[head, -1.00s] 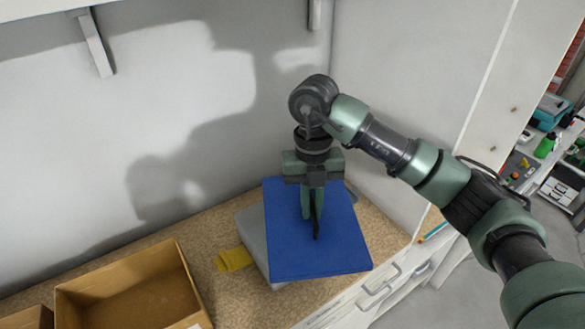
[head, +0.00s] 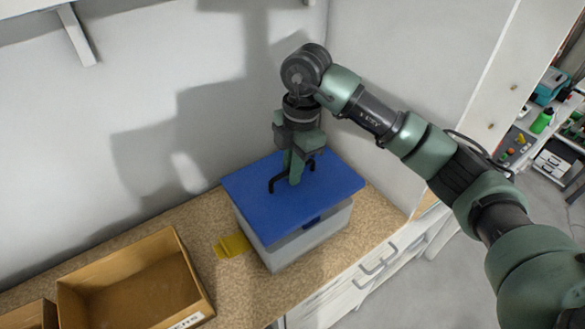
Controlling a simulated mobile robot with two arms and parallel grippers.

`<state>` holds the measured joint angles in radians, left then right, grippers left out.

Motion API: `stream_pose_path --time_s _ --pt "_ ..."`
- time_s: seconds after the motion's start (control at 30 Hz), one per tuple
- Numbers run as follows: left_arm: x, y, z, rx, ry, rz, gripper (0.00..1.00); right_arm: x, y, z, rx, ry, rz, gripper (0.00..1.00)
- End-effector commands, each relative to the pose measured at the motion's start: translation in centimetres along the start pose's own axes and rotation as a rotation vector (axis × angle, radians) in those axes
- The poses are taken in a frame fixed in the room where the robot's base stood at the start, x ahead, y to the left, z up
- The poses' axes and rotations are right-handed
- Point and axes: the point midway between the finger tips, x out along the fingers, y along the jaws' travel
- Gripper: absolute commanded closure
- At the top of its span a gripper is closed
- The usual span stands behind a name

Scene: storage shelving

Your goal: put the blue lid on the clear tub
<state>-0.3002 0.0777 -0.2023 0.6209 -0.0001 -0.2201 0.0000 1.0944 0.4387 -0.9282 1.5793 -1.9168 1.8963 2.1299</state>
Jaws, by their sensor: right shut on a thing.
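The blue lid (head: 335,180) lies roughly level over the clear tub (head: 290,252), which looks greyish and stands on the speckled worktop. The lid covers the tub's top and hides most of its rim; I cannot tell whether it rests on the rim or hovers just above. My right gripper (head: 294,181) points down at the middle of the lid and is shut on its black handle (head: 274,186). My left gripper is not in view.
An open cardboard box (head: 135,286) stands on the worktop (head: 222,291) at the left. A yellow item (head: 232,246) lies beside the tub. A wall rises behind, and drawers (head: 375,268) run along the front right.

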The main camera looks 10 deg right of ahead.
Motion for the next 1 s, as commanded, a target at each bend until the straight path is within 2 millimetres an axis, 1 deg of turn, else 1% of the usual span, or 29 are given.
stream_pose_path --time_s 0.27,1.0 --pt "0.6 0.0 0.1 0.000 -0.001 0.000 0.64 0.8 0.0 0.1 0.000 0.003 0.000 1.00" --pt "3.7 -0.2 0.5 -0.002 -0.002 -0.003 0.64 5.2 0.0 0.7 0.000 0.003 0.000 1.00"
